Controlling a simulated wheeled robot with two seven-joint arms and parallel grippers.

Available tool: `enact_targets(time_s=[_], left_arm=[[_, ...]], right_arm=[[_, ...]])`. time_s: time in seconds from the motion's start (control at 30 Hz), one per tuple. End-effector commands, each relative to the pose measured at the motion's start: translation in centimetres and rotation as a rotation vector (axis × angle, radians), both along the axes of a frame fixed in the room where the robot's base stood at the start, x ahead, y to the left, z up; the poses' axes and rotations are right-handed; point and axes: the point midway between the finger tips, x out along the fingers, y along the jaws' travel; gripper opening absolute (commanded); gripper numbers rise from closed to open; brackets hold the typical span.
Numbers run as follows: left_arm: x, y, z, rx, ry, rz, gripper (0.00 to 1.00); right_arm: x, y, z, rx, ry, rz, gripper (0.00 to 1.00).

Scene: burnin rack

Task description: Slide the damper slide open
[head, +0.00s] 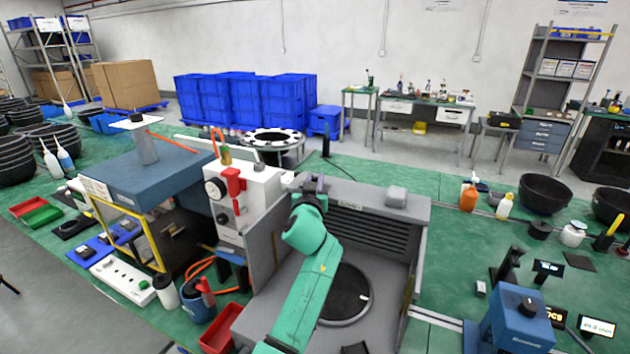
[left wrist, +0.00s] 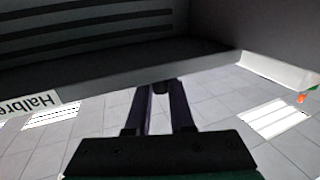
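The grey louvred hood (head: 370,207) stands on the green bench in the middle of the head view. My left gripper (head: 309,184), on the green arm, is at the hood's upper left edge. I take the knob for the damper slide's handle; the rest of the slide cannot be made out, and the fingers partly hide the knob. My right gripper is not in view.
A light grey box (head: 397,196) sits on top of the hood. A white unit with a red valve (head: 233,184) stands close left of my gripper. A blue-topped oven (head: 150,178) is further left.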

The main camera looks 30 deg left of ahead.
Motion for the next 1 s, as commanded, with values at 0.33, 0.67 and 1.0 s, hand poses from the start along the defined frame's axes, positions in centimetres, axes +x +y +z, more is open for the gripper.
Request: enact_targets(time_s=[0.33, 0.67, 1.0], left_arm=[[0.00, -0.04, -0.01, 0.000, 0.000, -0.001, 0.00], [0.00, -0.04, 0.00, 0.000, 0.000, -0.001, 0.00], [-0.01, -0.04, 0.01, 0.000, 0.000, 0.000, 0.00]], right_arm=[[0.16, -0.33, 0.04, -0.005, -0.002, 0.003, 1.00], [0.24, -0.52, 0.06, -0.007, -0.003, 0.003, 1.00], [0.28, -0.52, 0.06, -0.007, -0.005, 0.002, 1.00]])
